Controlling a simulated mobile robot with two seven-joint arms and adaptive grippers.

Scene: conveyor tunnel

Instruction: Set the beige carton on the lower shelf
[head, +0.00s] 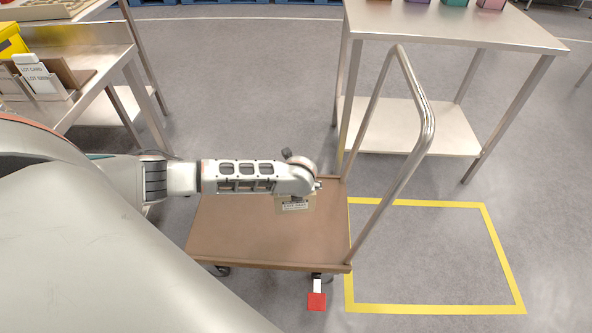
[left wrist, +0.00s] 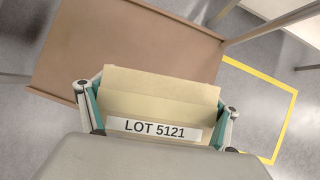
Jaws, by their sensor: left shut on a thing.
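The beige carton (left wrist: 155,100) is held between the two fingers of my left gripper (left wrist: 156,112), which is shut on it; its label reads LOT 5121. In the head view the carton (head: 296,203) shows partly below the end of my left arm, over the brown deck of a trolley. I cannot tell how high above the deck it is. A steel table at the upper right has a bare lower shelf (head: 440,128), beyond the trolley handle. My right gripper is not in view.
The trolley deck (head: 260,245) looks otherwise empty; its tall steel handle (head: 425,125) stands on its right side, before the shelf. A yellow floor outline (head: 490,240) right of it is empty. Coloured bins (head: 455,3) stand on the table top. Another bench (head: 110,55) stands at left.

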